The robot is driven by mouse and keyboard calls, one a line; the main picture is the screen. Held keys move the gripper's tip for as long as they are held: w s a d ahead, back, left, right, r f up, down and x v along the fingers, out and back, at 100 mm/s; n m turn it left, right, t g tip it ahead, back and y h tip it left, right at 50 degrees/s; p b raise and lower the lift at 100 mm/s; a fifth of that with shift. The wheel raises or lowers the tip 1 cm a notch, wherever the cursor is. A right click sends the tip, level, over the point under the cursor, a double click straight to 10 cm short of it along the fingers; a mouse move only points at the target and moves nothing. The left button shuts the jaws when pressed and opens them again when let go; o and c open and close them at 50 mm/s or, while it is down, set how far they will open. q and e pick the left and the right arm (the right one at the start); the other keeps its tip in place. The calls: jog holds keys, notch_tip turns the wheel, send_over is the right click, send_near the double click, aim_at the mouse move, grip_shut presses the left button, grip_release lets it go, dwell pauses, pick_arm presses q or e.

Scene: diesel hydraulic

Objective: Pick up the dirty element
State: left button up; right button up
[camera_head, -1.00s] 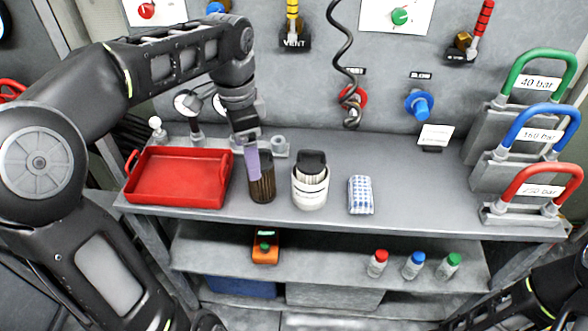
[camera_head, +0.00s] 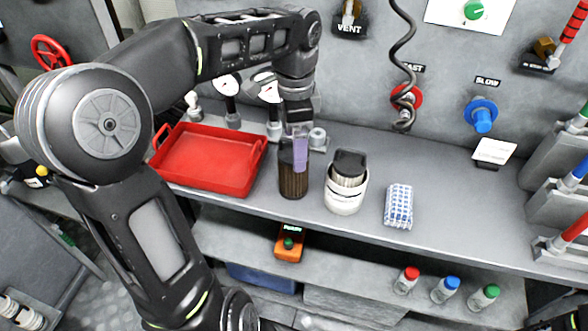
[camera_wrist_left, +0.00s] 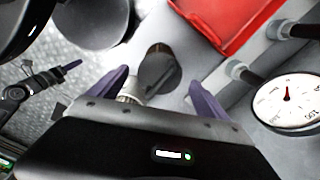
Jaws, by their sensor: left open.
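The dirty element (camera_head: 292,182), a brown pleated cylinder with a dark top, stands upright on the bench beside the red tray. In the left wrist view its dark cap (camera_wrist_left: 160,72) shows beyond and between the fingers. My left gripper (camera_head: 300,148) is open with purple fingers pointing down at the element's top. One finger overlaps the element's upper part in the head view; I cannot tell if they touch. In the left wrist view the left gripper (camera_wrist_left: 162,98) holds nothing.
A pale element with a black cap in a white container (camera_head: 345,198) stands close to the right. A blue-checked cloth pack (camera_head: 398,206) lies farther right. The red tray (camera_head: 225,182) is at left. Gauges (camera_head: 228,88) and pipe fittings stand behind.

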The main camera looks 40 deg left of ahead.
pick_arm(q)
jog(key=shift+f, duration=0.5)
jog(key=f+p, duration=0.1)
jog(key=f, duration=0.4)
jog(key=shift+s+f, duration=0.1)
jog(key=shift+s, duration=0.1)
jog(key=shift+c, duration=0.4)
jog(key=c, duration=1.5)
